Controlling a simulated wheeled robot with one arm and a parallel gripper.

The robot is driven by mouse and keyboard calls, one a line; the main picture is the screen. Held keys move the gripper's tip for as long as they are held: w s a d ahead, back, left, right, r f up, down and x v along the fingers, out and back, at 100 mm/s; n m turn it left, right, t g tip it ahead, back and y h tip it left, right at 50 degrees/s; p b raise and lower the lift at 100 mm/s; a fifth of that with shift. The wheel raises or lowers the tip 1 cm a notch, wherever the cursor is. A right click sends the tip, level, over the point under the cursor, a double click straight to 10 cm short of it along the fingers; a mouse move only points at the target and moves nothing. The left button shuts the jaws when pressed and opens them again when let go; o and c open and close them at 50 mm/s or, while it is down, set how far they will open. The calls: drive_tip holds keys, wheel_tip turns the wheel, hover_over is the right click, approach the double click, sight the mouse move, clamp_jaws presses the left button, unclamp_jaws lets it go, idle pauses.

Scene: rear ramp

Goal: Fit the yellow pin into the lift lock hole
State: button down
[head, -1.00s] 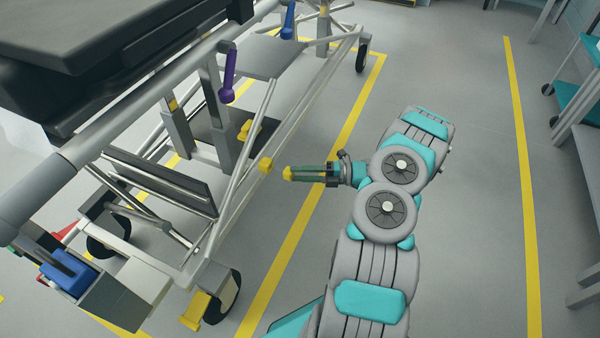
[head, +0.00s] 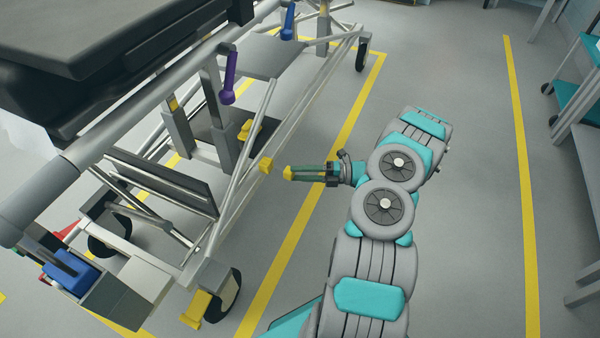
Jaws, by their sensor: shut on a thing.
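My gripper (head: 300,173) reaches left from my arm at mid-picture, with its fingers pointing at the wheeled bed frame. It is shut on the yellow pin (head: 288,173), whose yellow end shows at the fingertips. The rest of the pin is hidden by the fingers. A small yellow block (head: 266,166) sits on the frame's lower rail, just left of the pin. A gap of grey floor shows between the two. The lift lock hole itself is too small to make out, and I cannot tell whether it is in this block.
The bed frame's silver tubes (head: 232,203) and uprights stand close on the left. A purple handle (head: 228,78) and a blue handle (head: 288,22) hang above. A yellow pedal (head: 197,309) is at lower left. Open floor lies right, up to a teal-shelved cart (head: 580,95).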

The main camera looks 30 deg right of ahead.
sight(288, 169)
drive_tip(key=shift+w+a, duration=0.65)
drive_tip(key=shift+w, duration=0.2)
drive_tip(key=shift+w+a, duration=0.65)
drive_tip(key=shift+w, duration=0.2)
idle(0.4)
drive_tip(key=shift+c, duration=1.9)
unclamp_jaws()
drive_tip(key=v, duration=0.7)
drive_tip(key=shift+s+d, duration=0.2)
drive_tip(key=shift+d, duration=0.15)
drive_tip(key=shift+r, duration=0.1)
